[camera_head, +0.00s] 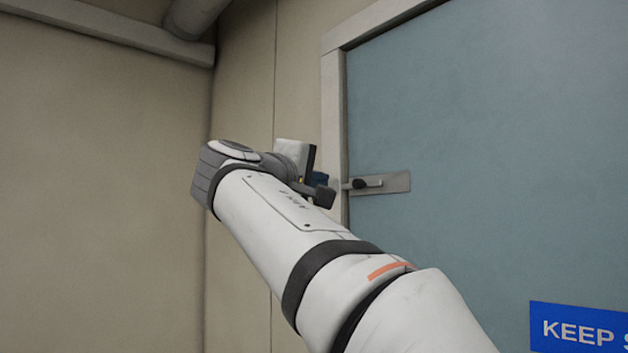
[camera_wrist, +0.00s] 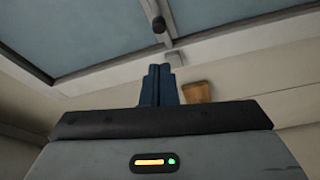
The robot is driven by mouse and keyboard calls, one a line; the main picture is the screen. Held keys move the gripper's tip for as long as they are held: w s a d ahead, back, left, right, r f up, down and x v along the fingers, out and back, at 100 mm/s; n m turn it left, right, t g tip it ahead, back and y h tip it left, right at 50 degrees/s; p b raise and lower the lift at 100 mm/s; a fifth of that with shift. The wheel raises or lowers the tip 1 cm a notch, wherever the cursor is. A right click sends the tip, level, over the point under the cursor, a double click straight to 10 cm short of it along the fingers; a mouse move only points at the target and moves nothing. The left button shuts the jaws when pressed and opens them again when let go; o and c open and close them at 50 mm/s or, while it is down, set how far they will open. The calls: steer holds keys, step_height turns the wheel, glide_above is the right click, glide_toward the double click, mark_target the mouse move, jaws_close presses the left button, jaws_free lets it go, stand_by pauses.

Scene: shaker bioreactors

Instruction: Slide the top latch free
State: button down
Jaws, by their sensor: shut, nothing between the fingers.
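The top latch (camera_head: 398,182) is a grey plate with a bolt and a dark knob (camera_head: 358,184), mounted on the blue-grey door (camera_head: 480,120) near its left edge. The bolt points left toward the pale door frame (camera_head: 333,120). In the wrist view the dark knob (camera_wrist: 159,25) and its rod show beyond the fingertips. My gripper (camera_head: 330,183) is just left of the knob, in front of the frame. Its blue fingers (camera_wrist: 160,68) are shut together and empty, with a gap to the knob in the wrist view. My arm partly hides the fingers in the head view.
A small grey piece (camera_wrist: 174,59) sits on the frame below the knob in the wrist view. A brown block (camera_wrist: 197,92) shows right of the fingers. A beige wall (camera_head: 100,200) is left of the door. A blue sign (camera_head: 580,330) is at lower right.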

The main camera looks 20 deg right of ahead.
mark_target(353, 185)
steer(key=shift+d, duration=0.1)
steer(key=p+x, duration=0.4)
steer(key=x, duration=0.6)
steer(key=shift+f, duration=0.1)
